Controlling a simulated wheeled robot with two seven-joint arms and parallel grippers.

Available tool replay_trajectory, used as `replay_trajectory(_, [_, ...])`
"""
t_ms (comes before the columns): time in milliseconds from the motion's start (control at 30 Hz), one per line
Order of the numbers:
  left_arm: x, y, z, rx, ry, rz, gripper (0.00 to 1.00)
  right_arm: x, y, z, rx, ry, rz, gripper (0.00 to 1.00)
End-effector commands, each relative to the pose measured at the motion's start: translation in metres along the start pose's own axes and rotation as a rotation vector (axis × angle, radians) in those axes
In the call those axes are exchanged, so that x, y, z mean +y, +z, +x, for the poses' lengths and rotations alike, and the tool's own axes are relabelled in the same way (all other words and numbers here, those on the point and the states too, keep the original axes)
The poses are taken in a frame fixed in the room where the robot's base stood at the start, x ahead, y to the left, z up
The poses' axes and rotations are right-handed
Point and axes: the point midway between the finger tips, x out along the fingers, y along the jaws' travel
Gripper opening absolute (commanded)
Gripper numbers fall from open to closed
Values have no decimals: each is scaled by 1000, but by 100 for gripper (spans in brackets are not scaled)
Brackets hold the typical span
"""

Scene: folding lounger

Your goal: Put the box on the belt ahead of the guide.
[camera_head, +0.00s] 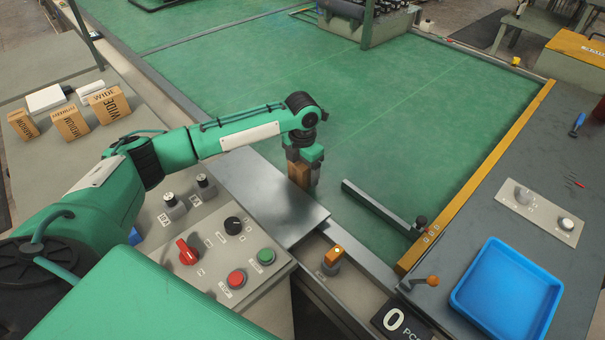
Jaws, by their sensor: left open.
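A small brown box (298,174) stands upright at the far edge of the grey metal plate (252,188), where the plate meets the green belt (400,100). I cannot tell whether its base rests on the plate or the belt. My left gripper (304,172) points down over the box with its fingers beside it; the jaws are open and partly hide the box. The guide (378,205), a dark metal bar with a black knob at its right end, lies angled across the belt to the right of the box. My right gripper is out of view.
Several labelled cardboard boxes (71,122) stand on the left table. A control panel (228,255) with a red switch and buttons is in front. A blue tray (507,289) sits at right. A yellow rail (478,178) borders the belt; the belt beyond the guide is clear.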

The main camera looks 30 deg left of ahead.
Motion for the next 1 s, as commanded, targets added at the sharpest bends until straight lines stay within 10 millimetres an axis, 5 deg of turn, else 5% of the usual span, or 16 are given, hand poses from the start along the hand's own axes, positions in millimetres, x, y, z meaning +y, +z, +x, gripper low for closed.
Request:
replay_trajectory(200, [0, 1, -50, -6, 1, 2, 76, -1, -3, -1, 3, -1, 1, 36])
replay_trajectory(433, [0, 1, -87, -2, 1, 1, 76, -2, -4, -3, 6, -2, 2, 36])
replay_trajectory(1000, [0, 0, -99, -1, 0, 0, 76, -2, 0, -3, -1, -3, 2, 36])
